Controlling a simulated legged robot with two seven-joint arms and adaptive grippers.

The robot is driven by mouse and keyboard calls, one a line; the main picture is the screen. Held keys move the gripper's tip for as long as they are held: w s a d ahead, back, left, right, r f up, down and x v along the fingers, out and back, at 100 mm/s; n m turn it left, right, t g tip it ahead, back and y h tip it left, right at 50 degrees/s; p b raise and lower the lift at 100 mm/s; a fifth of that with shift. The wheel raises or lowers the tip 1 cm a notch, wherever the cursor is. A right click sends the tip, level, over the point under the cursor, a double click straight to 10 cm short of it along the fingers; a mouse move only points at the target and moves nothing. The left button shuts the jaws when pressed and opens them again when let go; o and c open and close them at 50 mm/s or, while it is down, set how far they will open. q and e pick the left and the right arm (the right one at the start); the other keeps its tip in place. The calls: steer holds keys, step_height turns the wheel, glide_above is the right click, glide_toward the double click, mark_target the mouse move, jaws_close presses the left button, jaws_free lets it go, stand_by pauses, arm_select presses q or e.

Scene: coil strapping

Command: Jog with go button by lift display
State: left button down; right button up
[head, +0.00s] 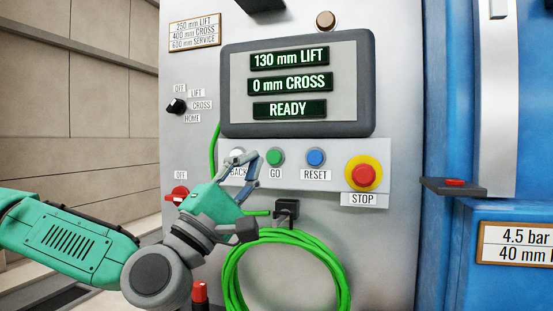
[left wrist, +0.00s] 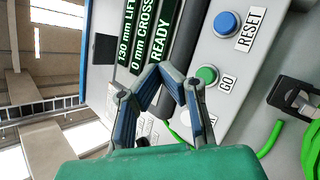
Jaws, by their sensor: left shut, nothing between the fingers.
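The green GO button (head: 275,157) sits below the display, between the white BACK button (head: 237,156) and the blue RESET button (head: 315,157). The display (head: 290,82) reads 130 mm LIFT, 0 mm CROSS and READY. My left gripper (head: 253,157) is shut and empty, its tips just left of GO and partly over the BACK label. In the left wrist view the shut fingers (left wrist: 163,69) lie beside the GO button (left wrist: 207,75), apart from it in the picture; contact with the panel cannot be told. My right gripper is not in view.
A red STOP button (head: 363,175) is at the panel's right. A black selector (head: 176,106) and a red switch (head: 179,193) are at left. A coiled green hose (head: 285,238) hangs below the buttons. A dark ledge (head: 453,187) juts out at right.

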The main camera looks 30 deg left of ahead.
mark_target(268, 160)
arm_select(q)
steer(key=shift+w+a+y, duration=0.1)
steer(key=shift+y, duration=0.2)
steer(key=w, duration=0.2)
steer(key=w+a, duration=0.1)
steer(key=w, duration=0.2)
steer(key=w+a, duration=0.1)
steer(key=w, duration=0.2)
steer(key=shift+w+f+b, duration=0.1)
steer(key=shift+w+b, duration=0.05)
steer(key=shift+b, duration=0.15)
steer(key=shift+w+a, duration=0.1)
steer(key=shift+a, duration=0.1)
stand_by(0.8)
steer(key=shift+w, duration=0.35)
